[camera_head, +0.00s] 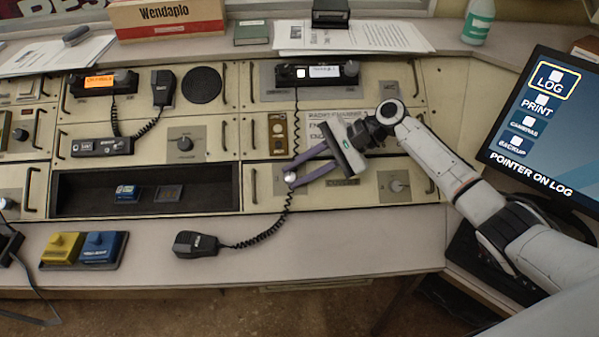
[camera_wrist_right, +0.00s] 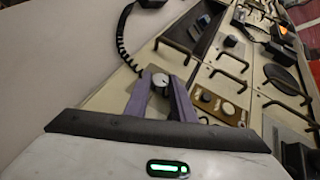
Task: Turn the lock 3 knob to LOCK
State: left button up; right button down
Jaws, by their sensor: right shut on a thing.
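My right gripper (camera_head: 291,178) reaches in from the right over the console, its purple fingers pointing left. In the right wrist view its fingers (camera_wrist_right: 162,92) stand on either side of a small round knob (camera_wrist_right: 160,81) with a light face. The gripper is shut on this knob, which also shows as a pale spot between the fingertips in the head view (camera_head: 289,177). The fingers hide part of the knob and its panel. I cannot read a lock number or a LOCK mark there, nor tell the knob's angle. My left gripper is not in view.
A coiled black cord hangs just beside the fingers down to a handset (camera_head: 196,244) on the desk. Another knob (camera_head: 396,185) sits to the right, under my forearm. A monitor (camera_head: 548,120) stands at the right. Panel handles (camera_head: 253,186) project near the gripper.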

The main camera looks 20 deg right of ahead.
jog(key=shift+w+a+r+n+g+h, duration=0.1)
jog(key=shift+n+g+h, duration=0.05)
jog(key=shift+n+g, duration=0.2)
jog(key=shift+w+r+n+g+h, duration=0.1)
jog(key=shift+n+g+h, duration=0.05)
jog(key=shift+n+g, duration=0.2)
jog(key=shift+f, duration=0.1)
jog(key=c, duration=1.8)
grip_release()
jog(key=shift+o, duration=0.2)
jog(key=v, duration=1)
